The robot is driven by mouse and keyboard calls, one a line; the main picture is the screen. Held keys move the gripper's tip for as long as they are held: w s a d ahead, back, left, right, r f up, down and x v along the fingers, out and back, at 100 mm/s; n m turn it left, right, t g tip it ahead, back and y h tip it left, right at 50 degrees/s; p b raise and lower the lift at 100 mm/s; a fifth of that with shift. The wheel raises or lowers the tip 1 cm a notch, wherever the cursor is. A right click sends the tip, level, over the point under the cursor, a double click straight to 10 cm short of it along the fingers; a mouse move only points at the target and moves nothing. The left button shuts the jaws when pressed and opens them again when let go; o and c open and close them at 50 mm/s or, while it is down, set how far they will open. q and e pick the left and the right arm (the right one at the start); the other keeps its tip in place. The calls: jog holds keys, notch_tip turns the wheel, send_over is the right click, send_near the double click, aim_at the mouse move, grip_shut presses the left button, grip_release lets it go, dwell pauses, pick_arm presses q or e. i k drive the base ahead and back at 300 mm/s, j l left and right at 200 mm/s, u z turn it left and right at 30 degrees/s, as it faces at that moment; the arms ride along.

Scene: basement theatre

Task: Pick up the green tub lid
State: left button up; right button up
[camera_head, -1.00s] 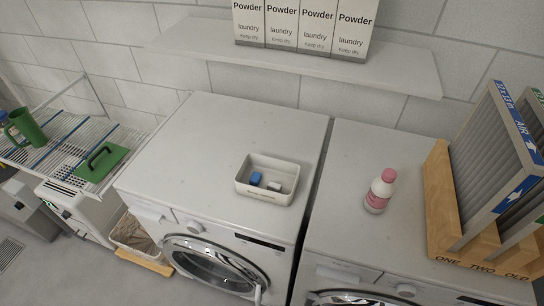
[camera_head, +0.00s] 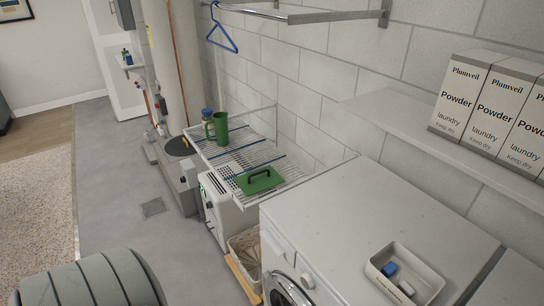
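The green tub lid (camera_head: 261,184) is a flat green square with a dark handle on top. It lies on the white wire drying rack (camera_head: 226,169) against the wall, near the rack's end by the washing machine. A green jug (camera_head: 221,129) stands farther back on the same rack. Neither of my grippers shows in the head view.
A white washing machine (camera_head: 336,214) stands right of the rack, with a tray (camera_head: 424,280) holding small items on top. Powder boxes (camera_head: 465,97) stand on a wall shelf. A blue hanger (camera_head: 221,37) hangs above the rack. Grey floor (camera_head: 126,205) is clear left of the rack.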

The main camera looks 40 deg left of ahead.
aim_at(253, 182)
jog(key=u, duration=1.5)
jog(key=i+z, duration=0.1)
jog(key=z, duration=1.1)
jog(key=i+j, duration=0.15)
jog(key=j, duration=0.15)
jog(key=i+j, duration=0.15)
jog(key=j, duration=0.2)
jog(key=i+j, duration=0.15)
jog(key=j, duration=0.15)
jog(key=i+j, duration=0.1)
jog(key=j, duration=0.25)
jog(key=i+j, duration=0.15)
jog(key=j, duration=0.15)
jog(key=z, duration=0.05)
